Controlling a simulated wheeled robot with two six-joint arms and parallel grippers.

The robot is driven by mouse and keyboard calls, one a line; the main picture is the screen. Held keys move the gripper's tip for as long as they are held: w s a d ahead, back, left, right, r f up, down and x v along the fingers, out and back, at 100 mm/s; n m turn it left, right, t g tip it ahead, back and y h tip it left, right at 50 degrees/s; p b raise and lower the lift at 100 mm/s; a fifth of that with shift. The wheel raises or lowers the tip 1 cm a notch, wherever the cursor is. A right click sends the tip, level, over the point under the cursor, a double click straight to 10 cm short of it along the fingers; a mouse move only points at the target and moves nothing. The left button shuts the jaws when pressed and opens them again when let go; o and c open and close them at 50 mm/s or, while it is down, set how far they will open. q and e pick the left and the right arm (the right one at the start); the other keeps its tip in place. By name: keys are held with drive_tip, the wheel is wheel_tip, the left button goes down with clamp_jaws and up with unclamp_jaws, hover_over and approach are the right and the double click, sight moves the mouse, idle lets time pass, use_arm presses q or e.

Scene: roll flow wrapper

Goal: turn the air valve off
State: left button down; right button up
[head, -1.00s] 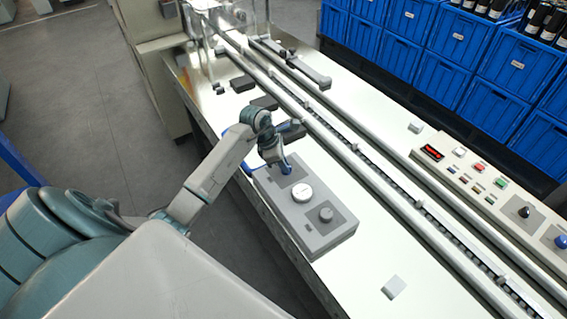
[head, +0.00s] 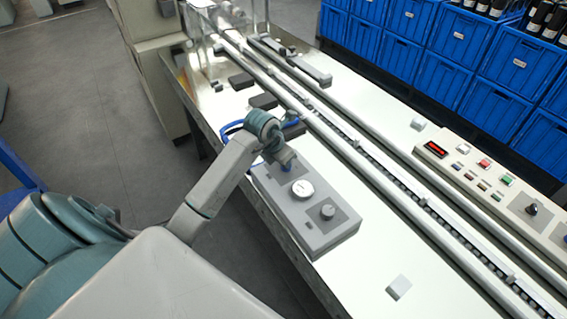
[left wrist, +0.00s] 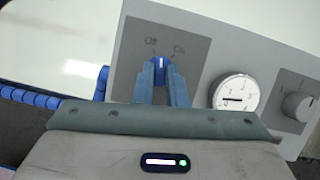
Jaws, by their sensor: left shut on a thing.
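A grey air panel (head: 313,233) sits on the near edge of the machine table and also shows in the left wrist view (left wrist: 205,50). Its blue valve handle (left wrist: 161,65) stands on a dark plate with a label at each side; the white line on it points up the picture, between the labels. My left gripper (left wrist: 162,80) is shut on this handle, one finger on each side. In the head view the gripper (head: 287,164) reaches down to the panel and mostly hides the handle. My right gripper is not in view.
On the panel, a round white gauge (left wrist: 236,95) and a grey knob (left wrist: 299,106) stand right of the valve. Long rails (head: 385,190) run behind the panel. A control box (head: 490,190) and blue crates (head: 460,80) lie beyond.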

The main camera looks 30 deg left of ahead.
use_arm(q)
drive_tip(key=shift+d+n+y+b, duration=0.15)
drive_tip(key=shift+n+y+b, duration=0.65)
drive_tip(key=shift+n, duration=1.2)
drive_tip(key=c, duration=1.5)
unclamp_jaws()
drive_tip(key=shift+o, duration=0.2)
drive_tip(key=v, duration=1.1)
drive_tip(key=shift+b, duration=0.3)
